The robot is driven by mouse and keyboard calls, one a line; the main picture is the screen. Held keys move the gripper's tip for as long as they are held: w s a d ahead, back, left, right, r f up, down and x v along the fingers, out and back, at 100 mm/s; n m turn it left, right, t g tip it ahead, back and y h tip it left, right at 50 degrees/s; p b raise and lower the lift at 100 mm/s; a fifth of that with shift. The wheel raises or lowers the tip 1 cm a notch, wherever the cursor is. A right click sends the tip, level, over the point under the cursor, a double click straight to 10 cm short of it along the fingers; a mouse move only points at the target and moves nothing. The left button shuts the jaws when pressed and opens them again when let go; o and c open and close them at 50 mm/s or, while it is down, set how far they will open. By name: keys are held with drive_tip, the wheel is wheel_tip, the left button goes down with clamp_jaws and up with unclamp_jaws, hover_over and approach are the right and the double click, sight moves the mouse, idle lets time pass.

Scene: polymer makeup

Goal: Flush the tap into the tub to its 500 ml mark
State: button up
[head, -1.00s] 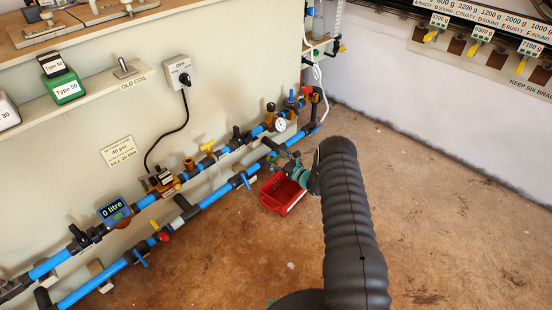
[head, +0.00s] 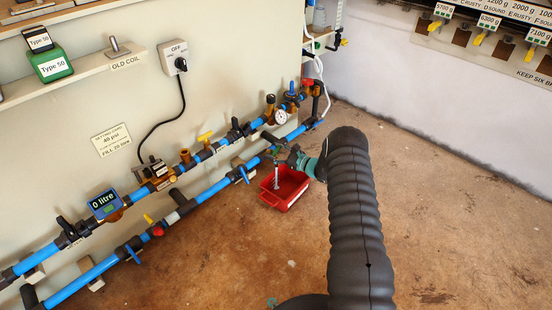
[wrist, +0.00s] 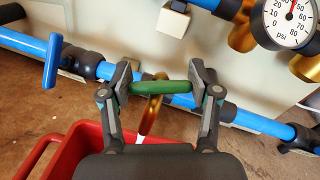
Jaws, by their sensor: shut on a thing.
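The red tub (head: 270,201) stands on the floor below the lower blue pipe, and its red wall (wrist: 78,150) shows at lower left in the wrist view. A pale stream of water (head: 276,178) falls into it. The tap is brass with a green handle (wrist: 165,87). My gripper (wrist: 160,88) is shut on that handle, one finger at each end. In the head view my gripper (head: 296,159) is small beside the tub, partly hidden by my arm. The tub's 500 ml mark and water level cannot be made out.
Blue pipes (head: 99,268) with several valves run along the wall. A pressure gauge (head: 280,117) sits on the upper pipe. A meter (head: 104,204) reads 0 litre. A switch (head: 173,57) reads OFF. The brown floor (head: 455,220) to the right is clear.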

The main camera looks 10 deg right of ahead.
drive_tip(key=n+g+y+b, duration=0.1)
drive_tip(key=n+g, duration=0.1)
drive_tip(key=n, duration=0.2)
drive_tip(key=shift+n+g+b, duration=0.3)
drive_tip(key=shift+n+b, duration=0.1)
drive_tip(key=shift+n+g, duration=1)
drive_tip(key=shift+n, duration=1.1)
drive_tip(key=o, duration=1.2)
drive_tip(key=shift+a, duration=0.1)
drive_tip(key=shift+c, duration=0.2)
drive_tip(key=shift+s, duration=0.1)
drive_tip(key=v, duration=1.2)
drive_tip(key=shift+c, duration=0.2)
